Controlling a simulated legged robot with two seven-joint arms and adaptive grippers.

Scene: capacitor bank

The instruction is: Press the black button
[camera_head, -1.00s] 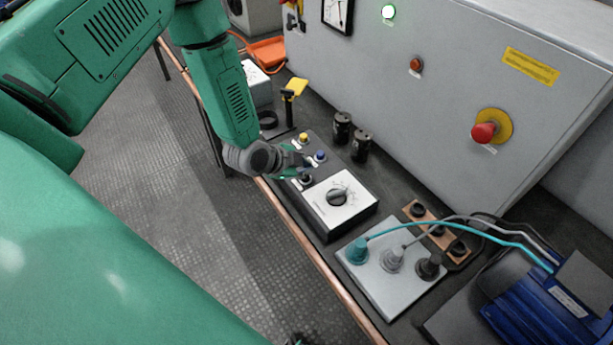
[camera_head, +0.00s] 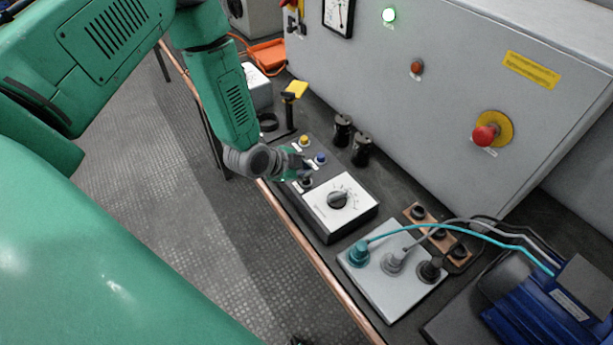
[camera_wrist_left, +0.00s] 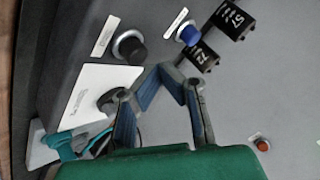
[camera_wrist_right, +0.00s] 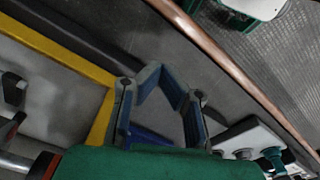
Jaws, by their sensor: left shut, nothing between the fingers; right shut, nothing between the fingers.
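The black button (camera_head: 306,181) sits on a dark control box, at the near end of a row with a blue button (camera_head: 320,157) and a yellow button (camera_head: 304,139). In the left wrist view the black button (camera_wrist_left: 131,48) stands in a light collar, with the blue button (camera_wrist_left: 188,34) to its right. My left gripper (camera_head: 305,169) is shut and empty, close to the black button; its fingertips (camera_wrist_left: 160,70) appear lower right of the button in the wrist view. Contact cannot be told. My right gripper (camera_wrist_right: 160,70) is shut and empty, away from the buttons.
A white dial panel (camera_head: 341,204) adjoins the buttons. Two black cylinders (camera_head: 360,149) stand behind them, before a grey cabinet (camera_head: 440,90) with a red mushroom knob (camera_head: 484,135). A cable plate (camera_head: 385,290) and blue motor (camera_head: 550,310) lie to the right.

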